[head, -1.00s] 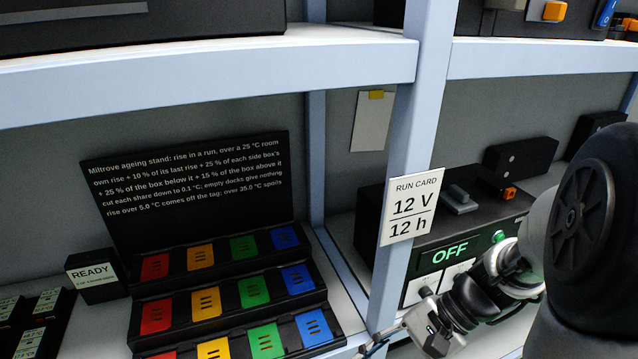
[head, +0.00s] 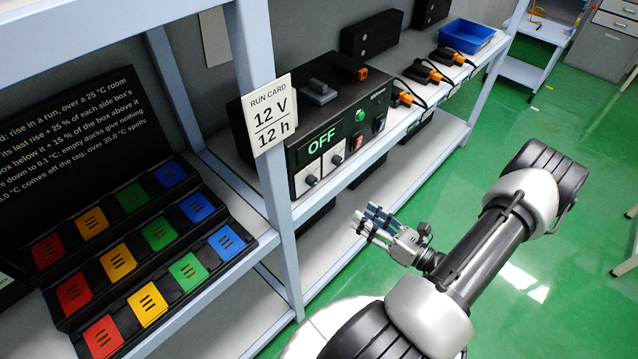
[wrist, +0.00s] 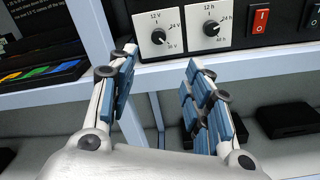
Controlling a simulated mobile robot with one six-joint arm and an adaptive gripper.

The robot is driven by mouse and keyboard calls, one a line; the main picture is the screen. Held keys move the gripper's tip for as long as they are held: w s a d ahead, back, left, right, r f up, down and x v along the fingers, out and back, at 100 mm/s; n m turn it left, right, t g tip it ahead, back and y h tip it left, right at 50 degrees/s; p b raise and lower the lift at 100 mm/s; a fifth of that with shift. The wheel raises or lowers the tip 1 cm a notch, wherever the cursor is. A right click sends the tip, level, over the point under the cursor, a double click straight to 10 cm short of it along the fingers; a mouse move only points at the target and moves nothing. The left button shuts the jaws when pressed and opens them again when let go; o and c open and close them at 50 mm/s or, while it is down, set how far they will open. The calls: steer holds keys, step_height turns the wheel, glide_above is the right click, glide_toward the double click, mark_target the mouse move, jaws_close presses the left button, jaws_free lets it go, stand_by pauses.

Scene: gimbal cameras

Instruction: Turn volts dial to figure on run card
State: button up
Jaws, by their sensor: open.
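The run card (head: 271,112) on the shelf post reads 12 V over 12 h. The black box (head: 318,125) behind it shows a green OFF display. On its front are the volts dial (head: 311,180) and the hours dial (head: 337,160). In the wrist view the volts dial (wrist: 158,37) has 12 V at its top, 24 V at its right and a third mark at lower right; I cannot surely tell where its pointer stands. The hours dial (wrist: 211,28) is beside it. My gripper (head: 368,223) is open and empty, in front of and below the dials, touching neither.
A red switch (wrist: 261,21) sits right of the dials. The blue-grey shelf post (head: 262,170) stands left of the box. Colored blocks (head: 118,262) fill stepped docks at left. Orange plugs with cables (head: 427,72) and a blue tray (head: 467,36) lie along the shelf to the right.

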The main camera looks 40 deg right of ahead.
mark_target(315, 183)
steer(key=w, duration=0.5)
steer(key=w+a+b, duration=0.1)
steer(key=w, duration=0.5)
steer(key=w+a, duration=0.1)
steer(key=w, duration=0.4)
steer(key=shift+w, duration=0.4)
steer(key=shift+c, duration=0.6)
steer(key=c, duration=1)
